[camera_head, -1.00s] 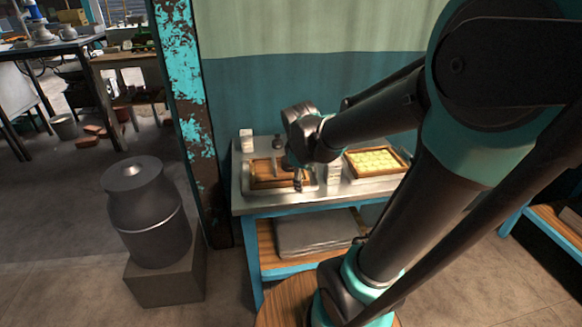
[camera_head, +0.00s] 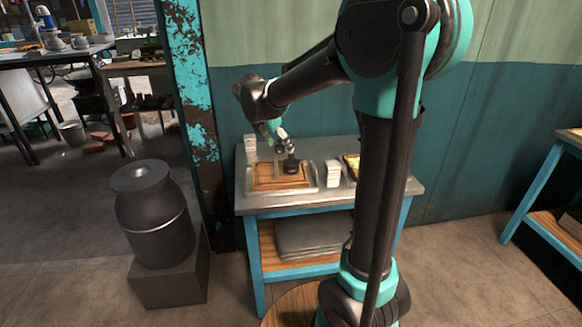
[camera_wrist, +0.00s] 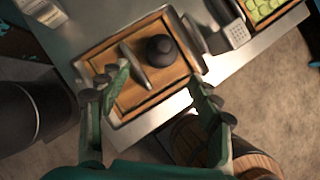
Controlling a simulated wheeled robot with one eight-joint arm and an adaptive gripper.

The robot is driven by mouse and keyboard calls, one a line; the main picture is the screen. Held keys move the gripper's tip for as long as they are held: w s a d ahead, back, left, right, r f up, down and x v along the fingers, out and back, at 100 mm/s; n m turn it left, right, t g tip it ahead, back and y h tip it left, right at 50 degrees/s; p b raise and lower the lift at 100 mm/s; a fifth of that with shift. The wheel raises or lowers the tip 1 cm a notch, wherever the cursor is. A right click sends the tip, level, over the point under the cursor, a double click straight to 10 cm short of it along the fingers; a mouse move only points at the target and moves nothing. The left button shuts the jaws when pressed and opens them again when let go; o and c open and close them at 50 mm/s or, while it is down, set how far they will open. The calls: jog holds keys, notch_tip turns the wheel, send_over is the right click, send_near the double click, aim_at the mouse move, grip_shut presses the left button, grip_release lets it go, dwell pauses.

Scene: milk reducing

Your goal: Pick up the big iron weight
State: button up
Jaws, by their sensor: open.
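A dark, rounded weight with a knob on top (camera_head: 291,166) stands on a wooden board in a metal tray on the small bench. In the wrist view the weight (camera_wrist: 161,50) is near the board's far right part, beside a pale, narrow piece (camera_wrist: 133,66). My gripper (camera_head: 281,142) is over the tray, close to the weight in the head view. In the wrist view my gripper (camera_wrist: 160,88) is open and empty, with its green fingers spread on either side of the board. The weight lies beyond the fingertips, apart from them.
White cartons stand at the tray's left (camera_head: 250,147) and right (camera_head: 333,174). A tray of pale yellow pieces (camera_wrist: 265,8) is further right, mostly hidden by my arm in the head view. A large metal can (camera_head: 153,215) stands on a block left of the bench.

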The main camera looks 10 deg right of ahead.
aim_at(289, 157)
jog(key=x, duration=0.7)
jog(key=shift+d+x, duration=0.15)
jog(key=shift+x, duration=1.1)
jog(key=shift+d+x, duration=0.1)
jog(key=shift+x, duration=1.15)
jog(key=shift+r, duration=0.15)
grip_shut()
